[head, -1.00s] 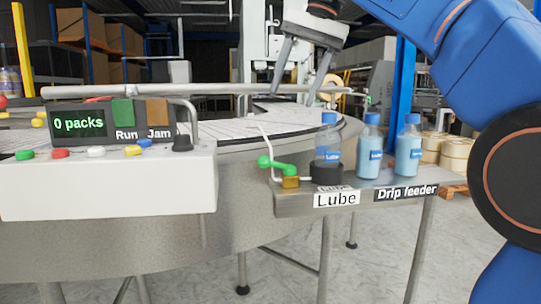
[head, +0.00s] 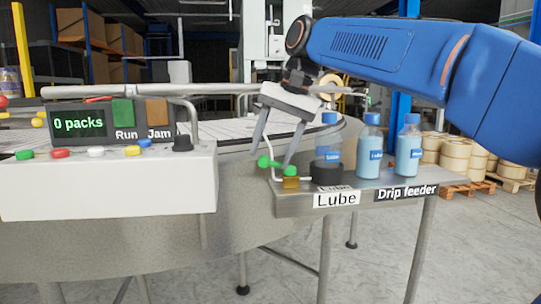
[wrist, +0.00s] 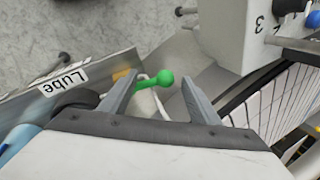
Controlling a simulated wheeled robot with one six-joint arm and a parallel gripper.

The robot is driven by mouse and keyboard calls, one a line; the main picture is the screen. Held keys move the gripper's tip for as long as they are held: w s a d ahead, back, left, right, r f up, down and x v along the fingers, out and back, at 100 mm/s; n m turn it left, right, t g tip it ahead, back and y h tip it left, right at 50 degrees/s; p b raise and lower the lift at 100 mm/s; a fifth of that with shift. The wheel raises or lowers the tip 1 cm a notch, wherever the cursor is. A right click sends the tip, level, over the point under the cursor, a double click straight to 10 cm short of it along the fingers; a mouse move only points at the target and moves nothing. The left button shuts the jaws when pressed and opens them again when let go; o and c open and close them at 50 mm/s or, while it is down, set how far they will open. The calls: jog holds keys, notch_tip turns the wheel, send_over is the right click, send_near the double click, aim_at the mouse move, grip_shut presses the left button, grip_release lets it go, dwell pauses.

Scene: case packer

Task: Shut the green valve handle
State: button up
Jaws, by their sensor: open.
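The green valve handle (head: 266,162) is a short bar with round ends, on a brass valve body (head: 291,183) at the left end of the lube shelf (head: 300,204). In the head view a finger of my gripper (head: 270,158) crosses in front of its middle. In the wrist view the green handle (wrist: 150,83) lies between the two fingertips of my gripper (wrist: 155,77), nearer the right finger at its round end. My gripper is open, pointing down at the handle. I cannot tell whether a finger touches it.
A clear bottle (head: 328,140) in a black holder stands just right of the valve. Two blue-filled bottles (head: 369,150) (head: 408,150) stand farther right on the shelf. A white control box (head: 110,190) with coloured buttons is at left. A conveyor curves behind.

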jog(key=shift+a+f, duration=0.2)
jog(key=shift+f, duration=0.4)
grip_shut()
